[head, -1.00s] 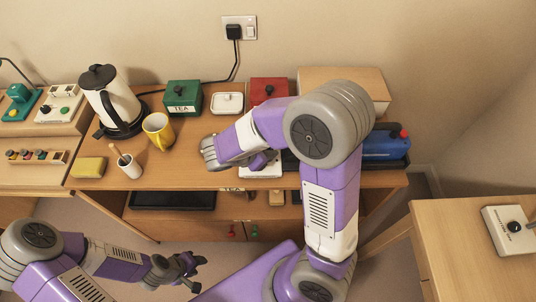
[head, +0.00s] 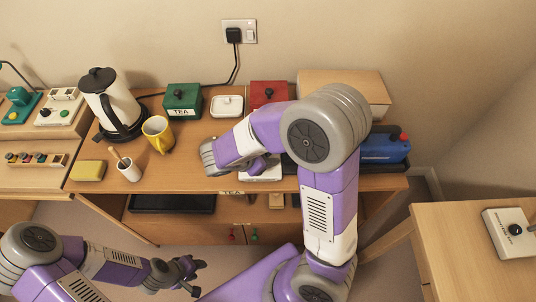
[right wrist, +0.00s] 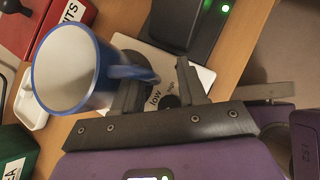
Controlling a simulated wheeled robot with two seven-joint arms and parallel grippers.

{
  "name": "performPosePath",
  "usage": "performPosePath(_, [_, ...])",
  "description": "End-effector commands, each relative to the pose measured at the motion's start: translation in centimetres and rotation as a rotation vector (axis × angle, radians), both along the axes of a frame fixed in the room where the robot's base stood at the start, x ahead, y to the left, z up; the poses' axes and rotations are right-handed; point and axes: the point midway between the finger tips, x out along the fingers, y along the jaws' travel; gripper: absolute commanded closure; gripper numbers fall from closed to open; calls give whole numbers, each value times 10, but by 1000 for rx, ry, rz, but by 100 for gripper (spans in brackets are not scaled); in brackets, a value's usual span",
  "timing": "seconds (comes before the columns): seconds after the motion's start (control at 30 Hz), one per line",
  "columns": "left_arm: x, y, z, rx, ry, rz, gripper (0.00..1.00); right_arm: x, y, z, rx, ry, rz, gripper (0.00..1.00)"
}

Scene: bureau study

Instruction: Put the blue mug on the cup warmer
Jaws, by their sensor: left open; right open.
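The blue mug (right wrist: 70,72), with a blue rim and pale inside, is upright in the right wrist view. It appears to stand on the cup warmer (right wrist: 203,76), a white plate with a dark disc and "low" and "high" marks. The mug hides part of the disc, so its exact seating is unclear. My right gripper (right wrist: 158,88) is open, its fingers close around the mug's handle. In the head view my right arm hides the mug, and the warmer (head: 262,174) shows only in part. My left gripper (head: 190,272) is open and empty, low in front of the desk.
A yellow mug (head: 158,133), a kettle (head: 112,98), a cup with a stirrer (head: 129,170) and a sponge (head: 88,171) stand to the left. Behind are a green tea box (head: 182,100), a white dish (head: 227,105) and a red box (head: 268,93). A blue case (head: 385,147) is at right.

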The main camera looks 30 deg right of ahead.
Motion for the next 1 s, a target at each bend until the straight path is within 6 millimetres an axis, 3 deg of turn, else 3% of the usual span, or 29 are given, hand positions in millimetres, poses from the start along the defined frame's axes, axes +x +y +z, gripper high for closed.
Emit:
performPosePath(0.3, [0, 0, 26, 0, 0, 0, 57, -8, 48, 50, 2, -3, 4, 58])
performPosePath(0.5, [0, 0, 36, 0, 0, 0, 57, -12, 71, 73, 1, -2, 2, 58])
performPosePath(1.0, [0, 0, 38, 0, 0, 0, 57, -15, 81, 80, 1, 0, 0, 58])
